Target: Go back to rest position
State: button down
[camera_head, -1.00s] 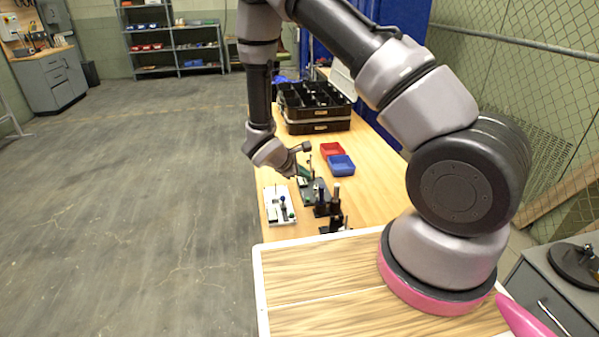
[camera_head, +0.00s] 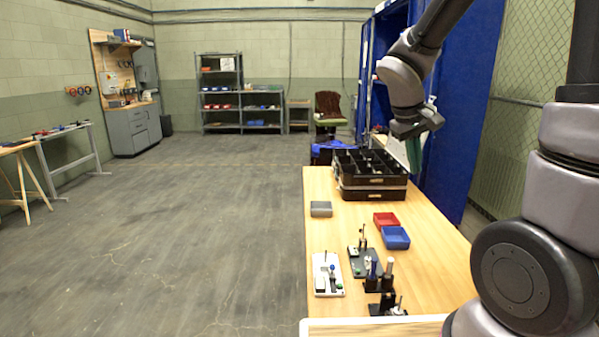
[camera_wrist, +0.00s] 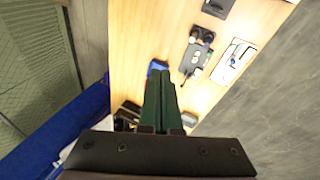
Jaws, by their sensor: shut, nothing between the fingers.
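My gripper (camera_head: 414,152) is raised high over the back right of the wooden table (camera_head: 330,236), in front of the blue cabinet. Its dark green fingers are together and hold nothing. In the wrist view my gripper (camera_wrist: 161,82) points down, with its shut fingers above the table and partly covering a blue bin (camera_wrist: 157,68). It is well above the table and touches nothing that I can see.
On the table are a black divided case (camera_head: 372,190), a red bin (camera_head: 386,220), a blue bin (camera_head: 396,238), a grey box (camera_head: 321,209) and several small fixtures (camera_head: 366,262). A blue cabinet (camera_head: 466,110) stands at the right. The floor to the left is clear.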

jog(key=s+a+r+m+t+y, duration=0.2)
jog(key=s+r+m+t+y, duration=0.2)
jog(key=s+r, duration=0.9)
jog(key=shift+a+r+m+t+y, duration=0.4)
jog(key=shift+m+y, duration=0.4)
jog(key=shift+m, duration=0.4)
jog(key=shift+d+r, duration=0.1)
